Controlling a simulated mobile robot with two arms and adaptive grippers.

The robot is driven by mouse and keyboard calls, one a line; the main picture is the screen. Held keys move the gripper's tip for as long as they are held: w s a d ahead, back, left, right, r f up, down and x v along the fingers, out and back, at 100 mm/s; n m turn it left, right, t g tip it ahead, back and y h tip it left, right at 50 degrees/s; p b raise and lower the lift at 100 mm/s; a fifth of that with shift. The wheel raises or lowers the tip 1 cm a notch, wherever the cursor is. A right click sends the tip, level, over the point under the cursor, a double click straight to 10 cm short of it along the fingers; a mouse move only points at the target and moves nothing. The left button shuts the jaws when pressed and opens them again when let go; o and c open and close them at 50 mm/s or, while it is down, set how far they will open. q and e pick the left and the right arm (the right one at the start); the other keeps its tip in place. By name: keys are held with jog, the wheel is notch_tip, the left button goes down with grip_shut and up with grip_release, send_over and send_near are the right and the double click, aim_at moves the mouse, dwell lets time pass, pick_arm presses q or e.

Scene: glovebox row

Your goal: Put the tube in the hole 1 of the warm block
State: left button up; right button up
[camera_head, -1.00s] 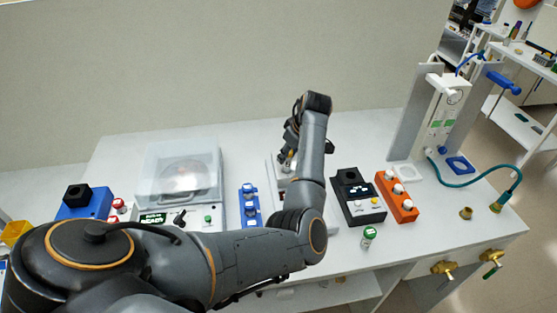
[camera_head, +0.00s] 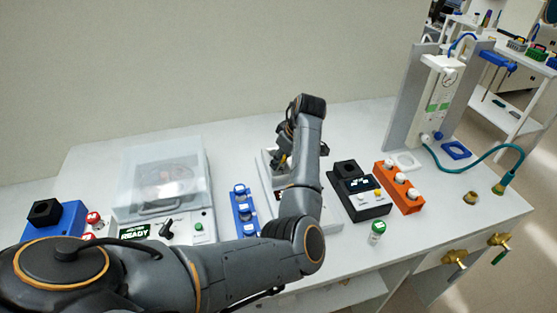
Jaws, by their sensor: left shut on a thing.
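My left gripper (camera_head: 283,152) is at the far end of my left arm, over the back of a white device in the middle of the bench. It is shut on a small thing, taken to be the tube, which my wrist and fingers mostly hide. An orange block (camera_head: 402,190) with white round tops in a row stands to the right of the gripper; by its colour it may be the warm block, but its label and hole numbers cannot be read. My right gripper does not show.
A black device with a display (camera_head: 357,197) stands between my arm and the orange block. A green-capped vial (camera_head: 376,232) stands near the front edge. A blue rack (camera_head: 243,211) and a clear-lidded machine (camera_head: 165,185) are left. A teal hose (camera_head: 480,165) lies right.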

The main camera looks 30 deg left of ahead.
pick_arm(q)
jog(key=o, duration=1)
jog(key=shift+d+f, duration=0.15)
jog(key=shift+f, duration=0.05)
jog(key=shift+r, duration=0.35)
jog(key=b+v, duration=0.2)
jog(key=v, duration=0.9)
jog(key=shift+r, duration=0.35)
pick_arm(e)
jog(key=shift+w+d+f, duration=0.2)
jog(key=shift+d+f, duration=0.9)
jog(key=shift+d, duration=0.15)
